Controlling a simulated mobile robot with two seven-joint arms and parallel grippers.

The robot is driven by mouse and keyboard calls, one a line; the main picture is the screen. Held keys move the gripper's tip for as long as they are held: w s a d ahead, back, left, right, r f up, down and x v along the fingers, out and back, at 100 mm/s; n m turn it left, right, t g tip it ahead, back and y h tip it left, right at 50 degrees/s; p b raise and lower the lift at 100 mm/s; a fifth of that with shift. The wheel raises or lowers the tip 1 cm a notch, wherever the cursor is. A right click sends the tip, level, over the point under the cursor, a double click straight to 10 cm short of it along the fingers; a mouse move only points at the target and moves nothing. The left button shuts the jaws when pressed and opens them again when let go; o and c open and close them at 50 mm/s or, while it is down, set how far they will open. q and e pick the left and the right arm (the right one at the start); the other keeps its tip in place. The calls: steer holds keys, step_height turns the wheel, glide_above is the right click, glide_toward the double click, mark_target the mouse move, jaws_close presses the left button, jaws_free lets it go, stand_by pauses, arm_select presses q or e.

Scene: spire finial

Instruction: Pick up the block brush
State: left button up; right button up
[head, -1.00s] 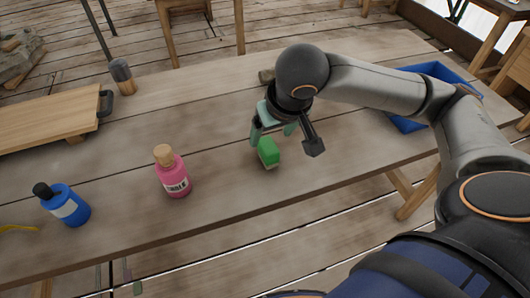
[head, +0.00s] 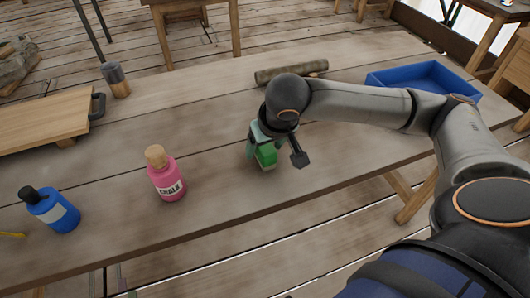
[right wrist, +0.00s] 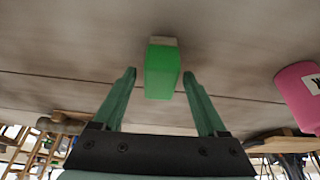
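The block brush is a small green block (head: 265,157) with a pale underside, standing on the table near its front edge in the head view. In the right wrist view the green block (right wrist: 162,72) is centred ahead, with its pale strip at the far side. My right gripper (head: 262,145) is over the block, pointing down. In the right wrist view its two fingers (right wrist: 159,76) are spread, one to each side of the block, with gaps on both sides. The gripper partly hides the block in the head view. My left gripper is not in view.
A pink chalk bottle (head: 167,178) and a blue bottle (head: 54,212) stand to the left on the table (head: 205,115). A wooden board (head: 40,120) lies at far left. A log-like cylinder (head: 291,72) and blue tray (head: 422,82) are farther back.

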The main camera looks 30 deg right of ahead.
steer(key=c, duration=0.3)
jaws_close()
steer(key=shift+r, duration=0.1)
